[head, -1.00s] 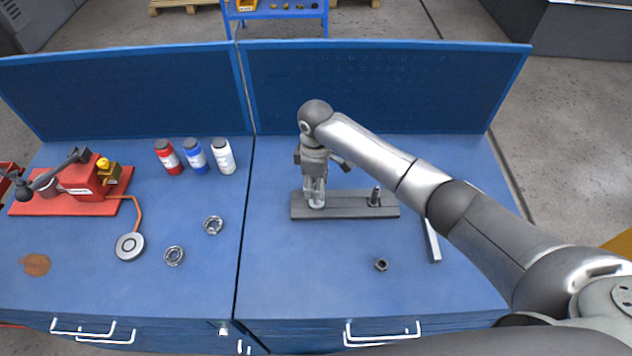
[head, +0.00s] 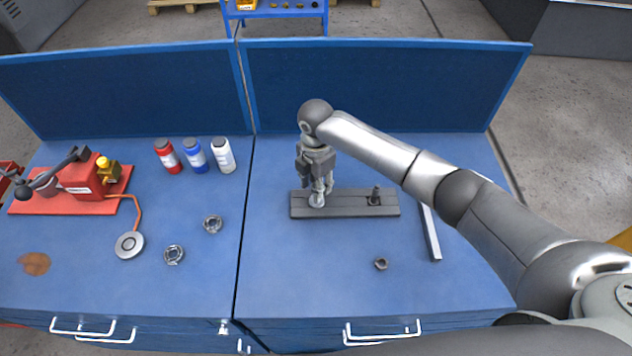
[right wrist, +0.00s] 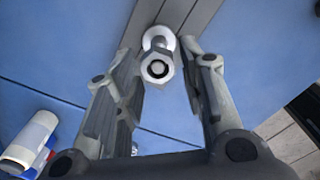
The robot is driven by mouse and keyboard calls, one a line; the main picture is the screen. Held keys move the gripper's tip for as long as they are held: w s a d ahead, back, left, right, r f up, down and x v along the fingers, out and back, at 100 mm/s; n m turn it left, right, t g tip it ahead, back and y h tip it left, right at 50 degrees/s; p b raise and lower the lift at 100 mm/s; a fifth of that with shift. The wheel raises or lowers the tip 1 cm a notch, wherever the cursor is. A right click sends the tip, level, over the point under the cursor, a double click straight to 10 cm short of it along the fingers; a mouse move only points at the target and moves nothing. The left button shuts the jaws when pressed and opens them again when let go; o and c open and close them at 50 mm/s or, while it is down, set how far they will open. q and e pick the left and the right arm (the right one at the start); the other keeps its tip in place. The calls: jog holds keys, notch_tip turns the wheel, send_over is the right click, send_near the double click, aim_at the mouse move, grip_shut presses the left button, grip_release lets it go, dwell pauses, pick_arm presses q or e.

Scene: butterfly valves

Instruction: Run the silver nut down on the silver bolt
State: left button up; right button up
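My right gripper (head: 321,190) points down over the left end of a dark grey bar (head: 346,206), around the silver bolt. In the right wrist view its fingers (right wrist: 168,85) are apart, either side of a silver hex nut (right wrist: 148,76). The nut sits around the upper end of the silver bolt (right wrist: 157,68), above a bright round washer or flange (right wrist: 158,36). The left finger is close to the nut; a gap shows on the right. I cannot tell whether either finger touches it. My left gripper is not in view.
A dark bolt (head: 375,194) stands at the bar's right end. A loose dark nut (head: 381,264) and a long grey strip (head: 431,233) lie nearby. Bottles (head: 196,155), metal rings (head: 213,224) and a red device (head: 84,181) are on the left bench. The front right bench is mostly clear.

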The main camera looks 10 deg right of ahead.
grip_shut()
jog(key=m, duration=1.2)
jog(key=shift+w+f+m, duration=0.1)
jog(key=shift+m, duration=0.2)
jog(key=m, duration=1.1)
jog(key=shift+w+d+m, duration=0.1)
jog(key=shift+w+m, duration=0.05)
jog(key=shift+m, duration=0.15)
grip_release()
